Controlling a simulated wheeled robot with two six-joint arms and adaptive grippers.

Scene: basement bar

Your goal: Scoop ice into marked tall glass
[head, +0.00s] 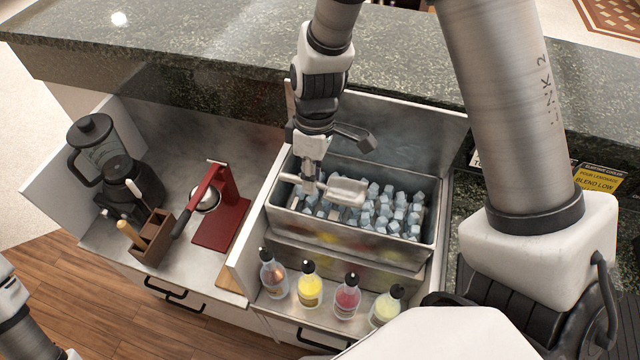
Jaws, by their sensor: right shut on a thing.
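My right gripper (309,181) points down over the left part of the metal ice bin (430,228) and is shut on the handle of a metal ice scoop (347,191). The scoop's bowl points right, just above or touching the pale blue ice cubes (395,212); I cannot tell which. I see no ice clearly inside the bowl. The bin is full of loose cubes. No tall glass shows in this view. Part of my left arm shows at the lower left edge, but its gripper is out of view.
Several bottles (310,288) with coloured liquids stand in front of the bin. A red citrus press (221,228), a wooden caddy (152,240) and a black blender (105,160) stand to the left. A raised granite bar top (200,75) runs behind.

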